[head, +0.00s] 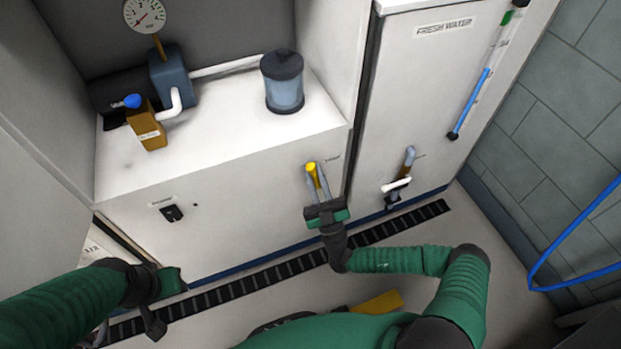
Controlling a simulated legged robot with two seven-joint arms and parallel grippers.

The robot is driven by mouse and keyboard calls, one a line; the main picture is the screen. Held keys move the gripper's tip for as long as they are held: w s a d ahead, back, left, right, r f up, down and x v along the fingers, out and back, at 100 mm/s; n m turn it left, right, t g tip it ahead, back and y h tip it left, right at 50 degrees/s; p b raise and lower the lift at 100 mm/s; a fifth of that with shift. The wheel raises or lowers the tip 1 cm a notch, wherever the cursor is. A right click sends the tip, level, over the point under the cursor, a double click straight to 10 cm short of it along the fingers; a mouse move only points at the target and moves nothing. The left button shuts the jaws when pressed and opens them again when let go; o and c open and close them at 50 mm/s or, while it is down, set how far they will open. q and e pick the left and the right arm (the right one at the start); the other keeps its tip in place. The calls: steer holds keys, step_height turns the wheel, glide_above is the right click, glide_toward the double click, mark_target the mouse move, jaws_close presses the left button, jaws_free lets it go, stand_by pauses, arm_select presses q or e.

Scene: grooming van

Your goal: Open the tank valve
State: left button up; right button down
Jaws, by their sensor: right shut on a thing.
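A yellow valve handle (311,167) sticks out from the front of the white cabinet, near its right edge. My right gripper (317,181) is shut on this handle, with one grey finger on each side of it. The fingers hide part of the handle and its mount. A small label beside the handle is too small to read. My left gripper (160,300) is low at the left, in front of the cabinet and away from the handle. Its fingers are seen badly, so I cannot tell if it is open.
The white cabinet (225,205) carries a pump (173,78), a gauge (144,14), a brass block with a blue knob (146,128) and a filter canister (283,88). A blue hose (575,228) hangs far right.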

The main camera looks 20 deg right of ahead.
steer(key=shift+d+m+h, duration=0.2)
steer(key=shift+m+h, duration=0.85)
steer(key=shift+d+m+h, duration=0.2)
steer(key=shift+m+h, duration=0.85)
steer(key=shift+d, duration=0.1)
steer(key=c, duration=1.4)
jaws_free()
steer(key=shift+w, duration=0.1)
steer(key=v, duration=1.7)
